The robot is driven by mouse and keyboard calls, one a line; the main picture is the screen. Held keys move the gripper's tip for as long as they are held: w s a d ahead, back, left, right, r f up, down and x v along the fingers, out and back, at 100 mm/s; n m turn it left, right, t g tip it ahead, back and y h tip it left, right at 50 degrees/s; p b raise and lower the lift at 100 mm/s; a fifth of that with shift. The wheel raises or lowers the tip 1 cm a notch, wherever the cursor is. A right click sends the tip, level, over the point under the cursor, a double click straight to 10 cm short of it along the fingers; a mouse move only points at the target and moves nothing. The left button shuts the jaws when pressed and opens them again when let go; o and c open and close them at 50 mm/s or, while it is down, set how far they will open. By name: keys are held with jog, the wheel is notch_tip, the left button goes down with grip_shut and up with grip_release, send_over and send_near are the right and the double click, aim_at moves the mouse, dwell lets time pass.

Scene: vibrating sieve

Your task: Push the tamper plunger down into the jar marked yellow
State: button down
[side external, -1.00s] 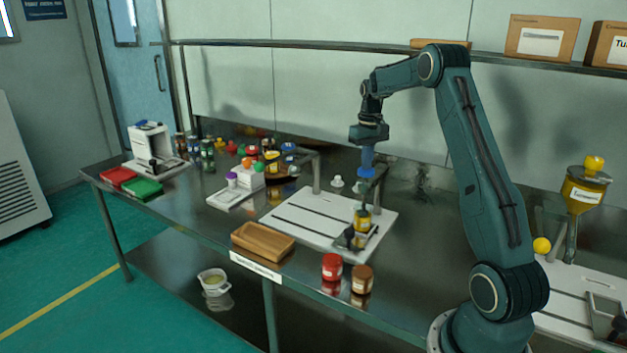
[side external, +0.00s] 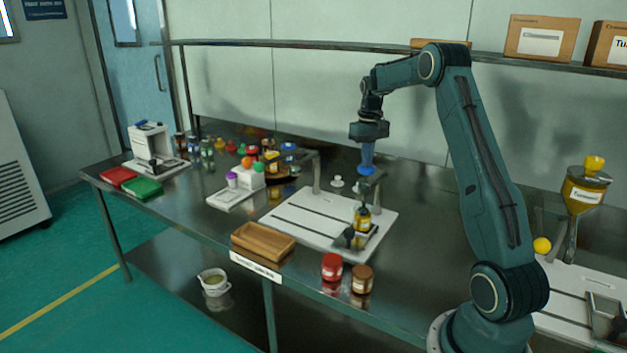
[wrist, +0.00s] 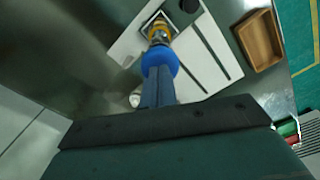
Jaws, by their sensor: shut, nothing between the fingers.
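My gripper (side external: 367,157) points straight down over the white board, with its blue fingers shut. The blue tamper plunger knob (side external: 367,170) is right under the fingertips; they seem to touch it, though a small gap cannot be ruled out. Below it stands a jar with yellow contents (side external: 362,217), upright on the right part of the white board (side external: 305,214). In the wrist view the fingers (wrist: 158,85) end at the blue knob (wrist: 160,60), with the yellow jar (wrist: 158,30) beyond it. The plunger's lower part is mostly hidden by the knob and stand.
A wooden tray (side external: 263,241) lies left of the board. A red jar (side external: 332,266) and a brown jar (side external: 362,278) stand at the front edge. Metal stand arms rise behind the board. A yellow hopper (side external: 585,190) stands at the right. Several coloured jars stand at the back left.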

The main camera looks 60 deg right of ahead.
notch_tip(320, 180, up, 9)
jog(key=shift+r, duration=0.2)
dwell(0.9)
jog(key=shift+a, duration=0.1)
dwell(0.5)
jog(key=s+a+r+n+t+h, duration=0.15)
jog(key=a+r, duration=0.25)
jog(key=a, duration=0.7)
jog(key=s+a+r+n+t+y, duration=0.1)
jog(key=s+a+r, duration=0.25)
jog(key=a, duration=0.85)
jog(key=s+a+f+n+t, duration=0.1)
jog(key=s+a+f, duration=0.2)
jog(key=s+a, duration=0.4)
jog(key=s+a+f+n+t, duration=0.2)
jog(key=s+a+f, duration=0.1)
jog(key=s+a, duration=0.5)
jog(key=shift+s+a+f, duration=0.15)
jog(key=shift+s+f, duration=0.05)
jog(key=shift+s, duration=0.4)
